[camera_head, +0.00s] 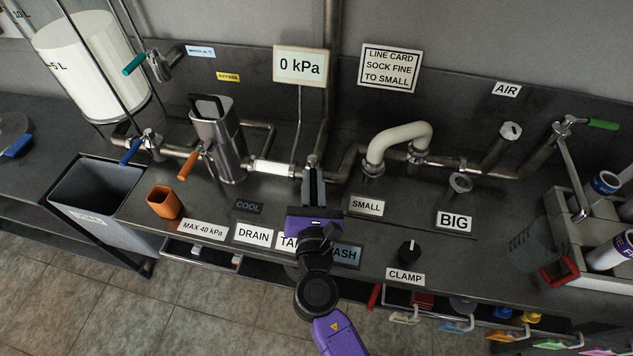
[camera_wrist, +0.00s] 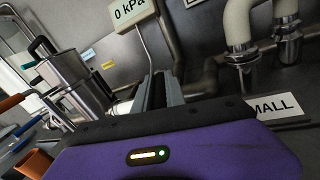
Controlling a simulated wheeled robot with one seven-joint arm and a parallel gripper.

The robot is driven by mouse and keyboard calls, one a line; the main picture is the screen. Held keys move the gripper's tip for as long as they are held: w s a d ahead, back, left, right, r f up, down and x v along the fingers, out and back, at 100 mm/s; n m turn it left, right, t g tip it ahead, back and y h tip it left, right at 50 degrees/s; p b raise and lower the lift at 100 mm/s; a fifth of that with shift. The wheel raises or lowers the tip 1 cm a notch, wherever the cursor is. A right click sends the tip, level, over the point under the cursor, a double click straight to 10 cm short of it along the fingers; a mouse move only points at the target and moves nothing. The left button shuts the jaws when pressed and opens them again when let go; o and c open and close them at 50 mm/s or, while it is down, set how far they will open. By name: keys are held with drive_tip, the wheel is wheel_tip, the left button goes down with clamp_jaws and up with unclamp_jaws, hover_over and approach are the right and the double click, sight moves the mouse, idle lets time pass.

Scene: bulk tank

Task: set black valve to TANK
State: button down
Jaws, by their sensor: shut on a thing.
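The black valve (camera_head: 312,160) sits on the pipe run at the middle of the bench in the head view, below the pressure sign. My gripper (camera_head: 313,180) reaches up to it, with its fingers shut on its handle. The handle is almost wholly hidden between the fingers, so I cannot tell its exact angle. In front are the DRAIN label (camera_head: 253,235), the TANK label (camera_head: 287,242), partly covered by my gripper, and the WASH label (camera_head: 347,255), also partly covered. In the wrist view, the fingers (camera_wrist: 161,92) point at the pipe and hide the valve.
The pressure sign (camera_head: 300,66) reads 0 kPa. A steel filter housing (camera_head: 217,140) with an orange-handled valve (camera_head: 188,165) stands to the left. An orange cup (camera_head: 163,202) is on the bench's left end. A white hose bend (camera_head: 398,138) and a clamp knob (camera_head: 409,252) are to the right.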

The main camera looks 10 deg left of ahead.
drive_tip(key=shift+s+a+f+m+h+b, duration=0.1)
drive_tip(key=shift+a+m+h+b, duration=0.4)
drive_tip(key=shift+h, duration=0.55)
drive_tip(key=shift+a+m+h+b, duration=0.1)
drive_tip(key=shift+a+m+h, duration=0.2)
drive_tip(key=shift+m+h, duration=0.6)
drive_tip(key=shift+h, duration=0.25)
drive_tip(key=c, duration=1.4)
unclamp_jaws()
drive_tip(key=shift+s, duration=0.1)
drive_tip(key=s, duration=0.7)
drive_tip(key=shift+s+a, duration=0.15)
drive_tip(key=shift+s, duration=0.1)
